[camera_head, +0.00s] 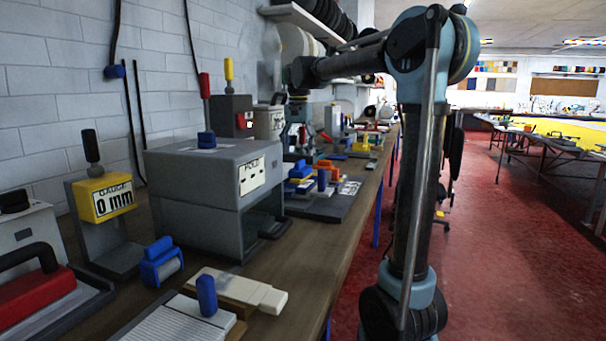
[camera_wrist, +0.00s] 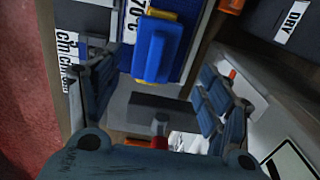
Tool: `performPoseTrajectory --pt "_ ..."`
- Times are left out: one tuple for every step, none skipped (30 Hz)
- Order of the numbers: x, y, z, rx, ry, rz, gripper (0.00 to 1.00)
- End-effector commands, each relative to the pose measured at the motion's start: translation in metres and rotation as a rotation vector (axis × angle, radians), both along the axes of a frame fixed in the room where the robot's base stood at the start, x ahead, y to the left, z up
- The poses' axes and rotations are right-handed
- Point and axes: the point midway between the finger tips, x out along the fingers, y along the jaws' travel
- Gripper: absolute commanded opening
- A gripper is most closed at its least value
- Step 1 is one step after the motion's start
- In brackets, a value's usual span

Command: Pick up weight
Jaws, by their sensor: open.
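In the wrist view my gripper (camera_wrist: 154,84) is open, with its two blue-grey fingers spread wide and nothing held between them. A dark grey flat surface shows between and below the fingers. A blue block with yellow edges (camera_wrist: 155,50) lies beyond the fingertips, beside a white label reading 70 °C. A small red-topped part (camera_wrist: 159,124) shows near the palm, partly hidden. No thing is clearly marked as the weight, so I cannot tell which it is. In the head view the fingers are too small and overlapped to make out clearly.
The workbench (camera_head: 335,240) is crowded along the wall. Red floor (camera_head: 500,260) is open to the right.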

Motion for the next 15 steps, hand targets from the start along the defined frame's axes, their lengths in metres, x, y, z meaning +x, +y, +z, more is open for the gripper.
performPoseTrajectory --pt "0.0 0.0 -0.004 0.0 0.0 0.0 0.72" --pt "0.0 0.0 -0.006 0.0 0.0 0.0 0.72" --pt "0.0 0.0 -0.008 0.0 0.0 0.0 0.72" --pt "0.0 0.0 -0.008 0.0 0.0 0.001 0.72" --pt "0.0 0.0 -0.01 0.0 0.0 0.0 0.72" --pt "-0.001 0.0 -0.012 0.0 0.0 0.0 0.72" --pt "-0.001 -0.001 -0.014 0.0 0.0 0.0 0.72" --pt "-0.001 -0.002 -0.017 0.0 0.0 0.0 0.72" --pt "-0.002 -0.003 -0.021 0.0 0.0 0.0 0.72" --pt "-0.002 -0.004 -0.025 0.0 0.0 0.0 0.72" --pt "-0.003 -0.005 -0.03 0.0 0.0 0.0 0.72" --pt "-0.004 -0.006 -0.036 0.0 0.0 0.0 0.72" --pt "-0.004 -0.007 -0.04 0.0 0.0 0.0 0.72" --pt "-0.004 -0.008 -0.044 0.0 0.0 0.0 0.72" --pt "-0.004 -0.007 -0.048 0.0 0.0 0.0 0.72"
